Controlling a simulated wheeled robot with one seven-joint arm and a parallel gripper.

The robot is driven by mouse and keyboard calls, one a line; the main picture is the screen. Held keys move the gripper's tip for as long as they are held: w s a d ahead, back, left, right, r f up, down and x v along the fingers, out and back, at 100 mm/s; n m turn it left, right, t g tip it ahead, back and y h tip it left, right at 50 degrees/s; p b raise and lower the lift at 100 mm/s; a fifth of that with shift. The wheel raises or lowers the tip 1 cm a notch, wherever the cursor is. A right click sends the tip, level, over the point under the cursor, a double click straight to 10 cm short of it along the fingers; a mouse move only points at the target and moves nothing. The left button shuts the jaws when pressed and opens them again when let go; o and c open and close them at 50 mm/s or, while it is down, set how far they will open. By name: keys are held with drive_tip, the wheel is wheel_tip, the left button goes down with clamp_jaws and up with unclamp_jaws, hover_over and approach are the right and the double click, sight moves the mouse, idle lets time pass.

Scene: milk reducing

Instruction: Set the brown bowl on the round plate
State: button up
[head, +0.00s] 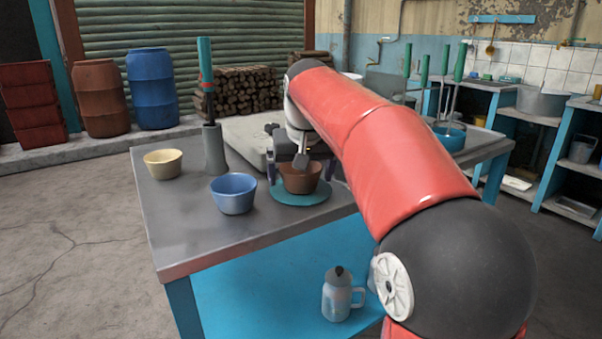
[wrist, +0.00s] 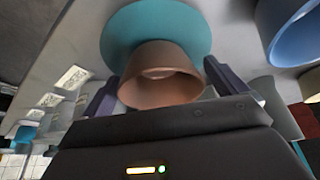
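The brown bowl (head: 301,179) stands upright over the round teal plate (head: 316,196) on the table. In the wrist view the bowl (wrist: 160,90) lies between my fingers, with the plate (wrist: 130,25) beyond it. The bowl's base appears to rest on the plate, though the contact is not clear. My gripper (head: 300,168) is low around the bowl, one finger on each side. In the wrist view my gripper (wrist: 163,80) has its fingers spread wide, with narrow gaps seeming to show between them and the bowl's sides.
A blue bowl (head: 233,195) stands just left of the plate. A cream bowl (head: 163,163) and a grey holder (head: 215,148) with a green-handled tool stand farther left. The table (head: 190,220) is clear at its front left. A jug (head: 338,296) sits on the lower shelf.

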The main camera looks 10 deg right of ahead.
drive_tip(key=shift+r, duration=0.25)
drive_tip(key=p+v, duration=0.2)
drive_tip(key=v, duration=0.9)
drive_tip(key=shift+s+r, duration=0.15)
drive_tip(key=shift+r, duration=0.25)
drive_tip(key=s+f+n+t, duration=0.1)
drive_tip(key=s+f, duration=2.3)
drive_tip(key=shift+s+d+f, duration=0.15)
drive_tip(key=shift+d, duration=0.05)
